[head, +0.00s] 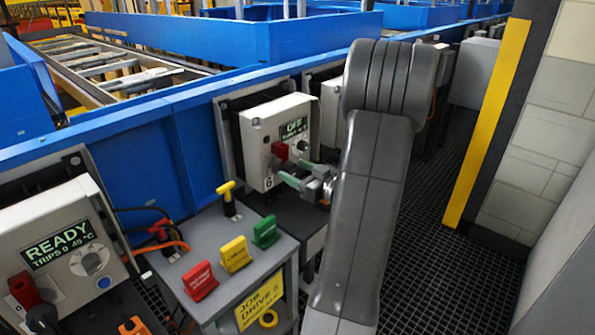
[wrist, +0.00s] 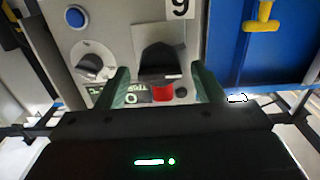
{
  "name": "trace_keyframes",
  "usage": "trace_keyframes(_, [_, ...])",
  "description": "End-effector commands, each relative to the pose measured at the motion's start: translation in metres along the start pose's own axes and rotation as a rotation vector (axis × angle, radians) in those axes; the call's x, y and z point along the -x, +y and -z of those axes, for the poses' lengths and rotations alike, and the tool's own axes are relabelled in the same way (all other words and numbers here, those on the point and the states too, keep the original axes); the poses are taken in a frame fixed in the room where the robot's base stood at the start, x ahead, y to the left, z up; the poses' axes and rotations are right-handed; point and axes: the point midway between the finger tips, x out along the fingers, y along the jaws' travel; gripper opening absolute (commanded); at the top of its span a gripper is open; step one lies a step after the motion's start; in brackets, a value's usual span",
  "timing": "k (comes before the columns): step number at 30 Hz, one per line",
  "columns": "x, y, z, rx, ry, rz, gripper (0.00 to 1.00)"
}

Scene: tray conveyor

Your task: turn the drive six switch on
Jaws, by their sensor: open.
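The drive six box (head: 272,142) is a pale cabinet marked 6, and its display (head: 293,128) reads OFF. A red switch handle (head: 280,151) is on its front; in the wrist view the switch has a black body (wrist: 160,62) and a red part (wrist: 163,91). My gripper (head: 297,172) is open just in front of the box, its green fingers pointing at the panel. In the wrist view the fingers stand on either side of the switch, with gaps showing. Whether they touch it cannot be told.
A round knob (wrist: 90,66) and blue button (wrist: 75,17) sit beside the switch. A grey stand (head: 215,242) with red, yellow and green tags is at front. Another drive box (head: 58,250) reading READY is at left. A yellow-edged post (head: 487,120) stands right.

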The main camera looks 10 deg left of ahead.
Motion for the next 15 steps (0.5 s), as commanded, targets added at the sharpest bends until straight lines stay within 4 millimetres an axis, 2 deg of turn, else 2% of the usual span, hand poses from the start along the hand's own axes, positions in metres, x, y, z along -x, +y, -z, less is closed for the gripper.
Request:
trace_keyframes(9, [-0.002, 0.0001, 0.0, 0.001, 0.0, 0.0, 0.59])
trace_keyframes(15, [-0.0018, 0.0, 0.0, 0.0, 0.0, 0.0, 0.2])
